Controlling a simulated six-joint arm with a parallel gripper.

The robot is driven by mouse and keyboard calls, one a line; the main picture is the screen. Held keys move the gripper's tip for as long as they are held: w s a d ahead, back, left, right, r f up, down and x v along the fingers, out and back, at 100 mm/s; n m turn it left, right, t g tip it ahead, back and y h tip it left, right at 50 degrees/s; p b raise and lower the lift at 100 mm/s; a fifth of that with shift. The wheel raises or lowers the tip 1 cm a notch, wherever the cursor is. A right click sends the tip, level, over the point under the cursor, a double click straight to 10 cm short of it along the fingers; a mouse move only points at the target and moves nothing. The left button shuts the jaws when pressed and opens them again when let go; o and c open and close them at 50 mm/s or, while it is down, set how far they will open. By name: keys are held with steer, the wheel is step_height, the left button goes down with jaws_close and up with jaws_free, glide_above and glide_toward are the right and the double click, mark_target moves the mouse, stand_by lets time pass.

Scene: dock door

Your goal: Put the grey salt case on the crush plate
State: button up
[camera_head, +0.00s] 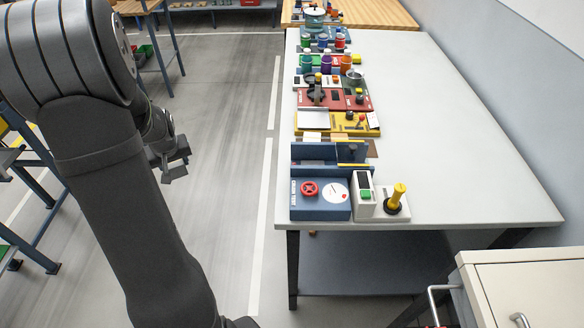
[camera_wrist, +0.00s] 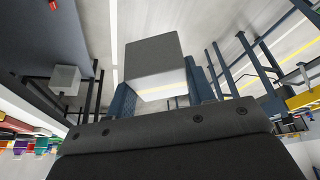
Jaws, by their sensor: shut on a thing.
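In the wrist view, a grey block-shaped case (camera_wrist: 155,62) with a pale lower face sits between the dark fingers of my gripper (camera_wrist: 158,95). My gripper is shut on it. On the table's near end stands a blue unit (camera_head: 325,203) with a red wheel and a white dial. Dark blue plates (camera_head: 313,153) stand behind it.
A white-topped table (camera_head: 450,130) carries a row of stations along its left side; its right side is clear. Next to the blue unit are a pale box (camera_head: 364,196) and a yellow-handled lever (camera_head: 397,197). A cream drawer cabinet (camera_head: 530,275) stands at the lower right.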

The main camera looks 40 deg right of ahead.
steer(key=s+d+r+m, duration=0.25)
steer(key=s+d, duration=0.25)
steer(key=d, duration=0.5)
step_height(320, 180, up, 8)
steer(key=m+g+h, duration=0.1)
steer(key=m+h, duration=0.1)
steer(key=m, duration=0.1)
glide_above(313, 164)
steer(key=s+a, duration=0.1)
steer(key=a, duration=0.1)
steer(key=f, duration=0.9)
steer(key=shift+s+d+f, duration=0.15)
steer(key=shift+d+f, duration=0.1)
steer(key=shift+d, duration=0.05)
steer(key=shift+f, duration=0.1)
steer(key=o, duration=1.1)
steer(key=shift+c, duration=0.2)
